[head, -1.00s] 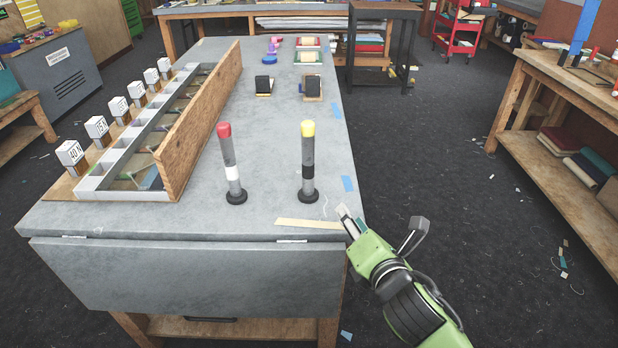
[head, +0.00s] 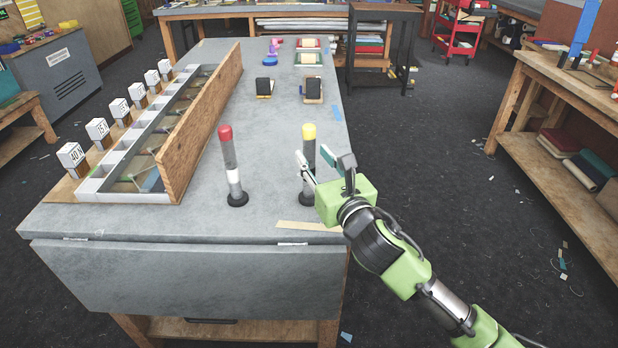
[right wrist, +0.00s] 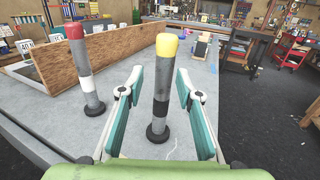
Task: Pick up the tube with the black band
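The tube with the black band (head: 308,133) is grey with a yellow cap and stands upright in a dark round base on the grey table. In the right wrist view this tube (right wrist: 163,75) stands between my right fingers, with a gap on each side. My right gripper (head: 316,165) is open and empty, and in the head view it covers part of the tube's middle. The other tube (head: 229,155), with a red cap and a white band, stands upright to the left; it also shows in the right wrist view (right wrist: 81,60). My left gripper is not in view.
A wooden-sided tray (head: 200,120) with compartments and several labelled blocks lies along the table's left side. A pale strip (head: 309,226) lies near the front edge. Two small dark-backed stands (head: 264,86) (head: 313,90) are farther back. The table between the tubes is clear.

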